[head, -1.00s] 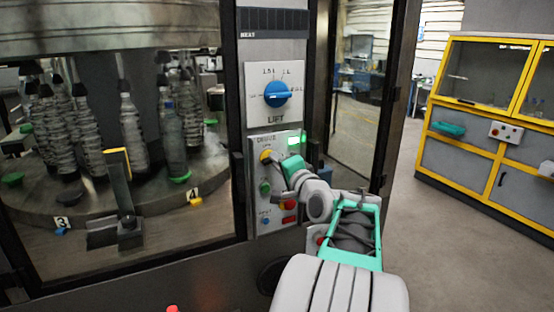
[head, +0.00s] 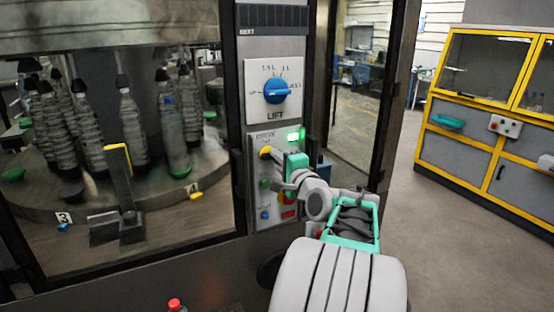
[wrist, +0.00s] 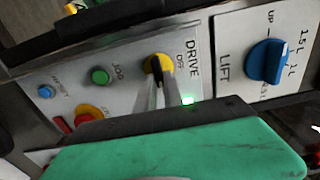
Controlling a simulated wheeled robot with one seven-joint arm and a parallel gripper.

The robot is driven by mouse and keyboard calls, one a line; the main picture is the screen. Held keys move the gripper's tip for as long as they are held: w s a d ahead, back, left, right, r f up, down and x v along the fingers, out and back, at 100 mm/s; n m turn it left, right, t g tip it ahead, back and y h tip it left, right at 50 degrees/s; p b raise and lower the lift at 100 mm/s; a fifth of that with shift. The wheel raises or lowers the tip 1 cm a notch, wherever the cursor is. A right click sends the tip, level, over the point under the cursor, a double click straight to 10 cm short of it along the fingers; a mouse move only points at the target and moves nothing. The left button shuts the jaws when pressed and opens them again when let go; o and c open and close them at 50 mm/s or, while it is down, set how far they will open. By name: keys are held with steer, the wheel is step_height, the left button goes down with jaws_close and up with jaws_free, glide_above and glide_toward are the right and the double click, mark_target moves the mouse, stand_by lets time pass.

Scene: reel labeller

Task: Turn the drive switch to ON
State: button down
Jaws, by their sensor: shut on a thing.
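The drive switch (head: 265,152) is a yellow round knob at the top of the light control plate, under the DRIVE label. In the wrist view the drive switch (wrist: 153,63) shows its yellow disc and a dark bar across it. My gripper (wrist: 156,84) reaches it from below in that picture, its two thin fingers shut on the knob's bar. In the head view my gripper (head: 275,157) meets the plate from the right. The fingers hide part of the knob, and I cannot read its exact setting. A green lamp (wrist: 188,100) beside the switch is lit.
The blue LIFT dial (head: 276,91) sits above the plate. A green JOG button (wrist: 99,76), a blue RESET button (wrist: 46,91) and a red and yellow stop button (wrist: 84,115) are close by. Glazed machine doors flank the panel; open floor lies to the right.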

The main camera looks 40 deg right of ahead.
steer(key=c, duration=1.5)
jaws_free()
steer(key=shift+o, duration=0.2)
steer(key=b+v, duration=0.2)
steer(key=v, duration=0.5)
steer(key=shift+s, duration=0.4)
steer(key=shift+a, duration=0.1)
